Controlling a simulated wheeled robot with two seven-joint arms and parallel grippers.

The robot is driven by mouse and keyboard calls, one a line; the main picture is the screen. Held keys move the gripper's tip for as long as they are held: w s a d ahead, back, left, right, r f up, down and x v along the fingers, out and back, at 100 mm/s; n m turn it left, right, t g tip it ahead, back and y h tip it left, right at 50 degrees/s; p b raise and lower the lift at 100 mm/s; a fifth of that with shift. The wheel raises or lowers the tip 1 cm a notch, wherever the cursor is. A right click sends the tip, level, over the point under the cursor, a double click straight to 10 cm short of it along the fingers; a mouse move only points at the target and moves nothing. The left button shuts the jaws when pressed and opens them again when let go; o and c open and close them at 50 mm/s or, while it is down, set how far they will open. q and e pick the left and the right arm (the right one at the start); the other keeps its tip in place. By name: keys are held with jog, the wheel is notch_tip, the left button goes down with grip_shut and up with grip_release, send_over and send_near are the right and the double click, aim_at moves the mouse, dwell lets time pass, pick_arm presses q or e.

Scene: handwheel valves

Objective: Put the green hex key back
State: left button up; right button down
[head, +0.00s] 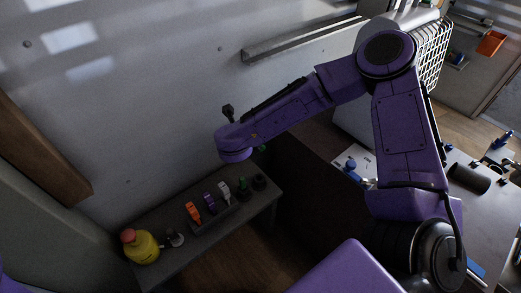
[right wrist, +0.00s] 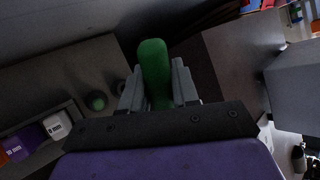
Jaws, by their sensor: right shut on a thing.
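The green hex key (right wrist: 154,62) shows in the right wrist view as a rounded green handle between the two grey fingers of my right gripper (right wrist: 158,80), which is shut on it. The rest of the key is hidden. In the head view the wrist end of my right arm is above the low bench, and the gripper is hidden behind it; a small green bit (head: 262,148) shows past it. A grey rack (head: 214,219) on the bench holds an orange handle (head: 193,211), a purple handle (head: 210,203) and a white handle (head: 224,192). My left gripper is out of view.
Right of the rack stand a green-topped piece (head: 243,185) and a dark round piece (head: 259,182). A yellow container with a red top (head: 141,247) is at the bench's left end. A wall is behind; a dark cabinet (head: 310,185) stands right of the bench.

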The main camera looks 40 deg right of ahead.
jog(key=f+m+g+y+b, duration=0.1)
jog(key=m+g+y, duration=0.1)
jog(key=d+f+m+g+y+b, duration=0.1)
jog(key=f+m+g+y, duration=0.1)
jog(key=m+y, duration=0.1)
jog(key=f+m+g+y+b, duration=0.1)
jog(key=f+m+y, duration=0.1)
jog(key=m, duration=0.1)
jog(key=shift+s+d+f+g, duration=0.1)
jog(key=shift+d+f+g, duration=0.15)
jog(key=shift+d+g, duration=0.15)
notch_tip(320, 180, down, 5)
jog(key=b, duration=0.4)
jog(key=shift+f, duration=0.15)
